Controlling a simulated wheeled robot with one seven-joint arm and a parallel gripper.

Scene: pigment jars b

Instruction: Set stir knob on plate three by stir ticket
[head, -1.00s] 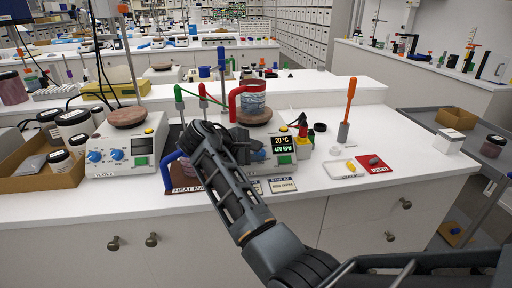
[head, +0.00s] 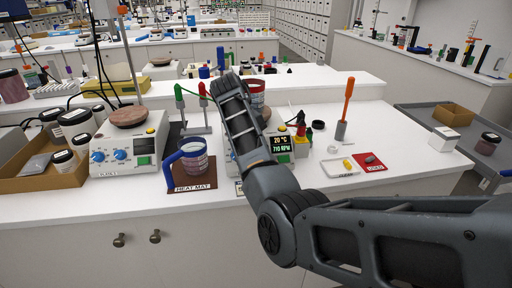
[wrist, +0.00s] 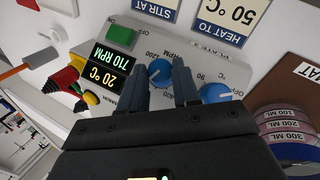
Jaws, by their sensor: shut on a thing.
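The hotplate with the lit display (head: 281,143) stands mid-bench, partly hidden by my arm in the head view. My gripper is hidden in the head view.
The heat ticket (wrist: 232,16) reads 50 °C. A blue-handled mug (head: 192,155) stands on the heat mat (head: 193,185) left of my arm. Plate 1 (head: 128,149) is further left.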

